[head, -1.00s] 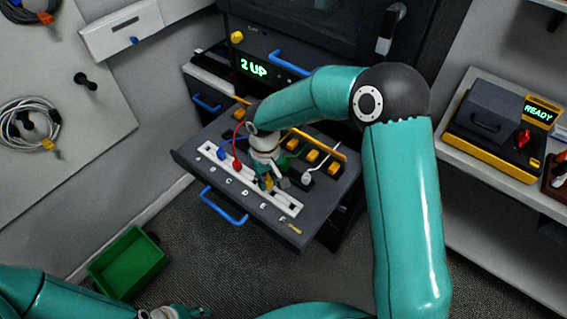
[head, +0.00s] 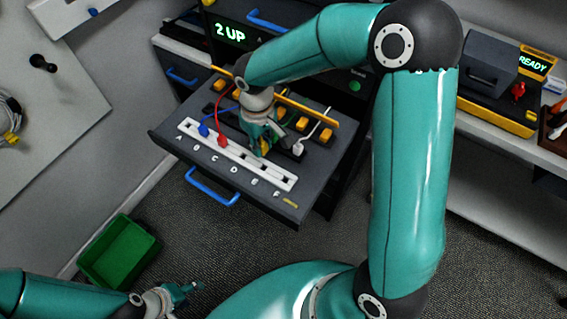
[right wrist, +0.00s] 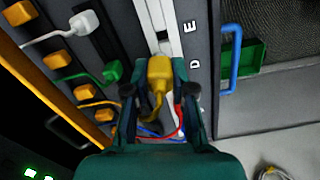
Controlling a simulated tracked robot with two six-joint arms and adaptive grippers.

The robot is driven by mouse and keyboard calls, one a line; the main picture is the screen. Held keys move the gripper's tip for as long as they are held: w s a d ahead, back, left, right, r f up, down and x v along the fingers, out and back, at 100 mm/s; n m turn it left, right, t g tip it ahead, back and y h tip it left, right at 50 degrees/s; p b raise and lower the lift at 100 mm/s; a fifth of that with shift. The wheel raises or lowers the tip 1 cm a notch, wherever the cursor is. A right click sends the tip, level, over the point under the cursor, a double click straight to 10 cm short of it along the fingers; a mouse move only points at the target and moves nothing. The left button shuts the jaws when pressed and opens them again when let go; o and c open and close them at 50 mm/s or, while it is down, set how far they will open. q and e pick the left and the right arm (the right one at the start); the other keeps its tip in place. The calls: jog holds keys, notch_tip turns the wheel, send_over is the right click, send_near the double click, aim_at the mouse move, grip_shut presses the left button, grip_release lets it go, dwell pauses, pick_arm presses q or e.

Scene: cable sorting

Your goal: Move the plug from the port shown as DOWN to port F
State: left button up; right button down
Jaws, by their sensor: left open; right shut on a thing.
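The drawer panel (head: 175,143) holds a white port strip (head: 190,126) lettered A to F; the strip also shows in the right wrist view (right wrist: 172,22). My right gripper (head: 260,150) is over the D–E part of the strip. In the right wrist view it is shut on a yellow plug (right wrist: 160,68) with a yellow cord, close to the strip beside D. I cannot tell whether the plug is seated. A blue plug (head: 204,130) and a red plug (head: 222,141) stand in the strip to its left. The display (head: 230,33) reads "2 UP". My left gripper (head: 190,290) is open and empty at the bottom.
A white plug (head: 298,148) and a green plug (right wrist: 111,71) sit behind the strip, near several orange blocks (right wrist: 83,92). A blue handle (head: 212,187) is on the drawer front. A green bin (head: 118,252) stands on the floor. A side shelf (head: 490,137) is at right.

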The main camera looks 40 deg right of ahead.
pick_arm(q)
notch_tip(320, 180, down, 9)
jog(key=b, duration=0.7)
pick_arm(e)
jog(key=shift+s+d+f+n, duration=0.45)
jog(key=shift+s+f, duration=0.3)
jog(key=shift+s, duration=0.3)
jog(key=shift+s+d+f+n, duration=0.3)
jog(key=shift+s+f+n, duration=0.3)
jog(key=shift+s, duration=0.5)
jog(key=shift+s+d+f+n, duration=0.4)
jog(key=shift+s+f, duration=0.45)
jog(key=shift+s, duration=0.2)
pick_arm(q)
jog(key=shift+f+b, duration=1.35)
jog(key=shift+b, duration=0.1)
pick_arm(e)
jog(key=shift+f, duration=1.45)
jog(key=shift+c, duration=2.1)
grip_release()
pick_arm(q)
jog(key=shift+r, duration=0.2)
pick_arm(e)
jog(key=shift+r, duration=0.15)
pick_arm(q)
jog(key=shift+r+p, duration=2.7)
jog(key=shift+p, duration=0.2)
pick_arm(e)
notch_tip(320, 180, up, 7)
